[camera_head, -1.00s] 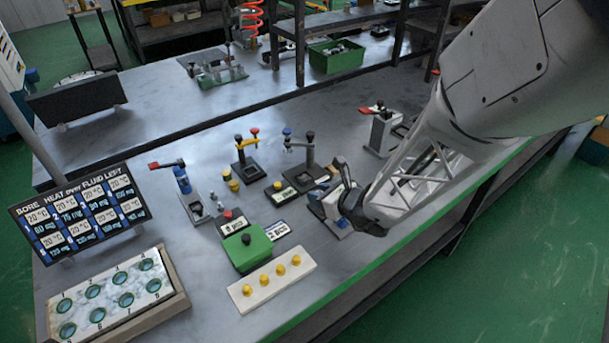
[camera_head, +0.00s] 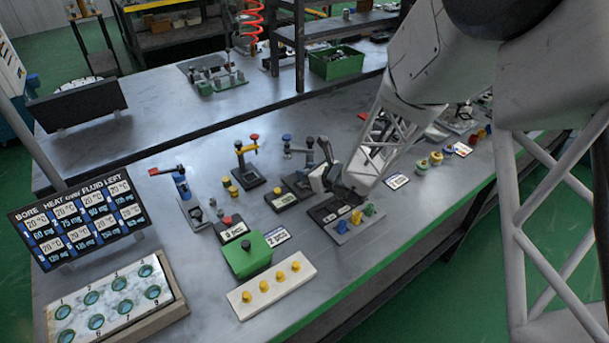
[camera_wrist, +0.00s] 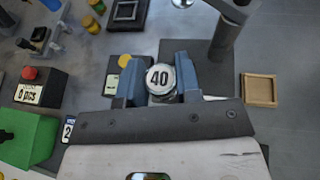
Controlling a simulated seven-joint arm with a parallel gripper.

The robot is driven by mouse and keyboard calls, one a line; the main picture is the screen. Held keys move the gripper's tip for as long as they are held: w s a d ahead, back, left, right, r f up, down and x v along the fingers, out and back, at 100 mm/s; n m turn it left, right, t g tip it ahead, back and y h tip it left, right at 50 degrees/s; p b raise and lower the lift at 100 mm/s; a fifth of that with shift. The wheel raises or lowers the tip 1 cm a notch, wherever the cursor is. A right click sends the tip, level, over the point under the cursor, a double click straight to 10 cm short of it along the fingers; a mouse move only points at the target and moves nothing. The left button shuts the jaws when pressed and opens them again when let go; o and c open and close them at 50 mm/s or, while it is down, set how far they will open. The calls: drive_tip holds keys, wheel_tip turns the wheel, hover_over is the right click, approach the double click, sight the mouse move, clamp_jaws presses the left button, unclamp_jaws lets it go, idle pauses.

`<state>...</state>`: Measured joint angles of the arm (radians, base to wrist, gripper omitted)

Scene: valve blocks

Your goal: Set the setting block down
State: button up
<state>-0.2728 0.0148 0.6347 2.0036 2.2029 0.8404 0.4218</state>
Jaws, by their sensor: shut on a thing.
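The setting block (camera_wrist: 160,79) has a round pale top marked 40. It sits between the two blue fingers of my gripper (camera_wrist: 159,74) in the wrist view, and the gripper is shut on it. In the head view my gripper (camera_head: 324,178) is over the middle of the bench, beside the small clamp stands. The block cannot be made out there. I cannot tell whether its underside touches anything.
A dark fixture with coloured knobs (camera_head: 350,218) lies just in front of my gripper. A green box (camera_head: 248,252) and a white strip with yellow knobs (camera_head: 271,284) stand front left. A small wooden tray (camera_wrist: 260,90) and a dark post (camera_wrist: 228,35) show in the wrist view.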

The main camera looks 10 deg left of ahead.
drive_tip(key=shift+w+a+f, duration=0.1)
drive_tip(key=shift+w+a, duration=0.25)
drive_tip(key=shift+w, duration=0.4)
drive_tip(key=shift+w+a+f, duration=0.1)
drive_tip(key=shift+w+a, duration=0.2)
drive_tip(key=shift+w, duration=0.4)
drive_tip(key=shift+f, duration=1.65)
drive_tip(key=shift+f, duration=0.15)
drive_tip(key=o, duration=1)
drive_tip(key=shift+o, duration=0.2)
drive_tip(key=shift+v, duration=6.05)
